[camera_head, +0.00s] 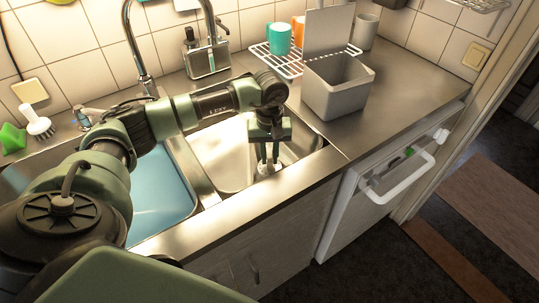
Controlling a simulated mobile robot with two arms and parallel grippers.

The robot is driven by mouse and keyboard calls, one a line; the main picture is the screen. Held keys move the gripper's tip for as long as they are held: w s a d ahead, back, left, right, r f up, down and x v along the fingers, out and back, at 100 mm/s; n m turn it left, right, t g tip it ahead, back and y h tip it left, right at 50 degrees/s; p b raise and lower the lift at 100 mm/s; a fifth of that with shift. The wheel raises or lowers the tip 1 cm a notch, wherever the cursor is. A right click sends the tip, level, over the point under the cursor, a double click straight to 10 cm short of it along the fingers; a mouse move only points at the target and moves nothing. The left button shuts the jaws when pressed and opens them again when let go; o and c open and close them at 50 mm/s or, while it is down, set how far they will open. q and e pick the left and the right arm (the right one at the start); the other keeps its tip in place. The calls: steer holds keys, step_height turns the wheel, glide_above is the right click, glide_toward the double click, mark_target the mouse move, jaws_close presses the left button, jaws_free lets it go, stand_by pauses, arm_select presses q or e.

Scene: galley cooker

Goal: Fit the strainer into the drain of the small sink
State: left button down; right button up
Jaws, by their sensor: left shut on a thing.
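My left gripper (267,165) reaches down into the small sink (222,147), near its right front side. It is shut on a small pale piece, the strainer (265,171), which shows only partly between and below the fingertips. The small sink is a bare metal basin to the right of the large one. I cannot make out its drain, and the gripper and strainer may cover it. I cannot tell whether the strainer touches the sink floor. My right gripper is not in view.
A large sink (168,205) with a blue inside lies left. A grey bin with a raised lid (335,92) stands right of the small sink. Behind are the tap (140,55), a soap caddy (207,58) and a wire rack with cups (280,58). The right counter front is clear.

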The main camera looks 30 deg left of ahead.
arm_select(q)
steer(key=shift+f+b, duration=0.35)
steer(key=shift+f, duration=0.1)
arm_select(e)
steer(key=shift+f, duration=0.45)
arm_select(q)
steer(key=c, duration=0.7)
jaws_free()
steer(key=shift+o, duration=0.2)
steer(key=shift+r, duration=0.15)
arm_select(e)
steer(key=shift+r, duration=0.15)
arm_select(q)
steer(key=shift+r+p, duration=2.8)
steer(key=shift+r, duration=2.05)
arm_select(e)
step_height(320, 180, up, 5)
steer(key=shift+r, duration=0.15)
